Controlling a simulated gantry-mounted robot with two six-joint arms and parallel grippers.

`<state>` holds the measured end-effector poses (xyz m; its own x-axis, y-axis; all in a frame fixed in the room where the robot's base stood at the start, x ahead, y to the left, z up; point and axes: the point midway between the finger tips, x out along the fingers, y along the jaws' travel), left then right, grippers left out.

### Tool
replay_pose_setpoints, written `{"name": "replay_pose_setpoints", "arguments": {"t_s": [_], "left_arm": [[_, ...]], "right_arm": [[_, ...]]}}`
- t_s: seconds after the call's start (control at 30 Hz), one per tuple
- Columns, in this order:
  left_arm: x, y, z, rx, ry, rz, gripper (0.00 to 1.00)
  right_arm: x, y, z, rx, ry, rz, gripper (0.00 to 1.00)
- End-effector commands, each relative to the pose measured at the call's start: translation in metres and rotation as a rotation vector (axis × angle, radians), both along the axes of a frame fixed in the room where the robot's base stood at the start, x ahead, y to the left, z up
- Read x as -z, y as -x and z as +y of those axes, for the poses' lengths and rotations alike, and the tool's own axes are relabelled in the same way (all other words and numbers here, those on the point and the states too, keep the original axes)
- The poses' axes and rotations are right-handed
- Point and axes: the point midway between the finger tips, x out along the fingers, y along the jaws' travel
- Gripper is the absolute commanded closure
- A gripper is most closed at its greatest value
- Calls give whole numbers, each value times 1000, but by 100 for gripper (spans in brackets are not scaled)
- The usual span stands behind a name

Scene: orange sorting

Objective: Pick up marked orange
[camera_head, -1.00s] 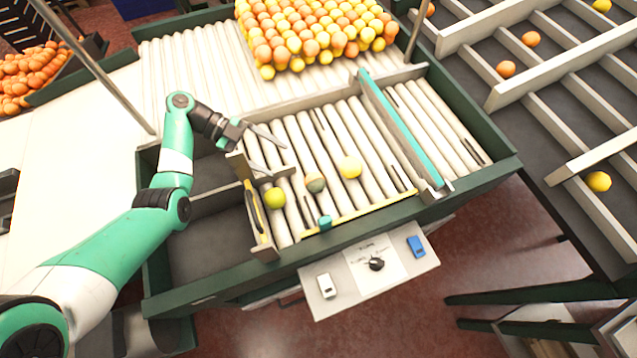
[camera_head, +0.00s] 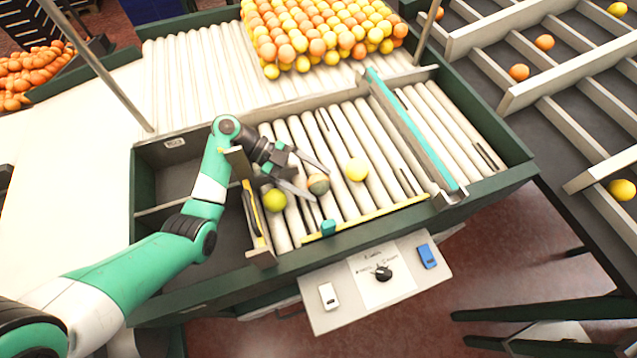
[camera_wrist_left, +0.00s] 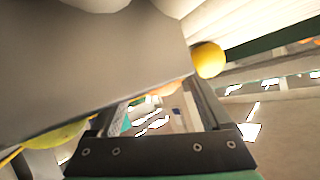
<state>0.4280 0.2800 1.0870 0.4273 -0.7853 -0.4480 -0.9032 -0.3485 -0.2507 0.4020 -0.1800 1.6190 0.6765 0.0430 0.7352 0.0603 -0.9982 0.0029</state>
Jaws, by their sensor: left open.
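The marked orange (camera_head: 318,185), with a grey-green patch and a tan side, sits on the rollers between a green-yellow fruit (camera_head: 275,200) and a yellow fruit (camera_head: 356,169). My left gripper (camera_head: 322,186) is open, its fingers reaching to either side of the marked orange; whether they touch it I cannot tell. In the left wrist view a yellow fruit (camera_wrist_left: 208,60) shows at the right finger, and a sliver of orange fruit (camera_wrist_left: 166,89) shows between the fingers, partly hidden by a grey panel. My right gripper is not in view.
A teal-topped divider (camera_head: 412,130) crosses the rollers to the right. A low wall with a yellow strip (camera_head: 253,215) stands left of the fruit. A control panel (camera_head: 375,280) is in front. Many oranges (camera_head: 315,35) lie at the back.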

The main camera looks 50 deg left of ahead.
Motion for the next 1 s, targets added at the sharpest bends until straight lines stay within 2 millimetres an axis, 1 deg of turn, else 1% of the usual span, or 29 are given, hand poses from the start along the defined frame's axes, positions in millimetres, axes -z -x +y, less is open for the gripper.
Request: {"name": "replay_pose_setpoints", "arguments": {"t_s": [0.13,0.17,0.2,0.37,0.5,0.57,0.83,0.93,1.0], "left_arm": [[0,0,0,0,0,0,19],[0,0,0,0,0,0,22],[0,0,0,0,0,0,29],[0,0,0,0,0,0,58],[0,0,1,0,0,0,83],[-1,0,1,-1,0,-1,92],[-3,0,1,0,0,-1,92],[-9,0,1,0,-1,-3,92],[-17,0,1,0,-1,-3,92]], "right_arm": [[0,0,0,0,0,0,50],[0,0,0,0,0,0,50],[0,0,0,0,0,0,50],[0,0,0,0,0,0,50],[0,0,0,0,0,0,50],[0,0,0,0,0,0,50],[-1,0,0,0,0,0,50],[-4,0,0,0,0,0,50],[-7,0,0,0,0,0,50]]}}
